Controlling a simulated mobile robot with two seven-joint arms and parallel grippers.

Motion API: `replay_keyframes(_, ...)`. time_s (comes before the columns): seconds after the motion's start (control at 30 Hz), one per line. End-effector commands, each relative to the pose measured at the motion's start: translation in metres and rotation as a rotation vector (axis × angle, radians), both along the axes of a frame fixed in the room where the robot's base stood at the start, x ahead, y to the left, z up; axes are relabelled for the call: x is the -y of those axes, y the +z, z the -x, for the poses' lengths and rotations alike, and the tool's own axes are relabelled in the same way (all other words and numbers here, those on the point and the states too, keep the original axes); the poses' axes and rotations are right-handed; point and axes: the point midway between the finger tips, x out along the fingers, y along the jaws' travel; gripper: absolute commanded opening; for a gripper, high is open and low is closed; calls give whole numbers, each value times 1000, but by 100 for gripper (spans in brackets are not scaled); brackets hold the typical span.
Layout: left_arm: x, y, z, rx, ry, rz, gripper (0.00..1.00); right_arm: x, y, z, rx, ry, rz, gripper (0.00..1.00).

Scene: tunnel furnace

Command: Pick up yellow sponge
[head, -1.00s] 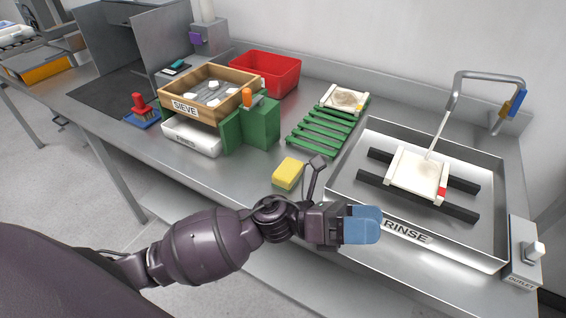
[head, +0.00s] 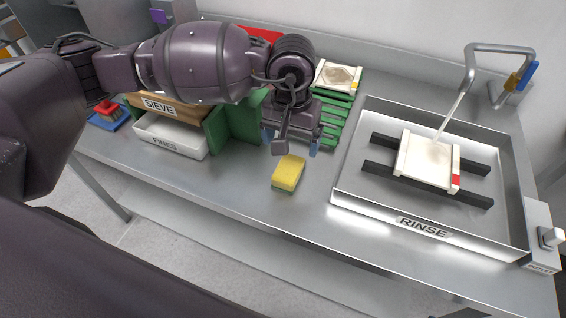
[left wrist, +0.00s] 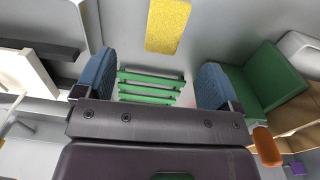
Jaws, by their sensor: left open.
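The yellow sponge (head: 288,173) lies on the grey metal counter, left of the rinse tray, in the head view. It also shows in the left wrist view (left wrist: 167,25) at the top, beyond the fingertips. My left gripper (head: 291,143) points down just behind the sponge, on its far side, near the green slatted rack. Its blue-tipped fingers are apart with nothing between them; the left wrist view shows the gap (left wrist: 155,76) with the rack below. The sponge is not between the fingers. My right gripper is not in view.
The rinse tray (head: 432,225) holds a white frame (head: 425,160) on dark bars. The green rack (head: 331,120) bears another white frame (head: 337,75). Left stand a green block (head: 240,120), the sieve box (head: 160,106) and the fines tray (head: 170,138). Counter in front of the sponge is clear.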

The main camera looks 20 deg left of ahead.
Motion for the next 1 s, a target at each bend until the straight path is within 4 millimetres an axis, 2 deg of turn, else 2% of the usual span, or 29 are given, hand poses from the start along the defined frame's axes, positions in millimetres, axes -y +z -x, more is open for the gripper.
replay_keyframes(0.13, -5, -6, -4, 18, -17, -30, 88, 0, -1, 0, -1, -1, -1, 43)
replay_keyframes(0.4, -5, -44, -4, 16, -16, -27, 88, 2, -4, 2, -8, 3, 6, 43)
replay_keyframes(0.77, -5, -65, -4, 16, -14, -25, 88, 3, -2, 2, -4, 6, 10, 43)
replay_keyframes(1.0, -6, -97, -5, 14, -14, -24, 88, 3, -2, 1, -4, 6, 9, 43)
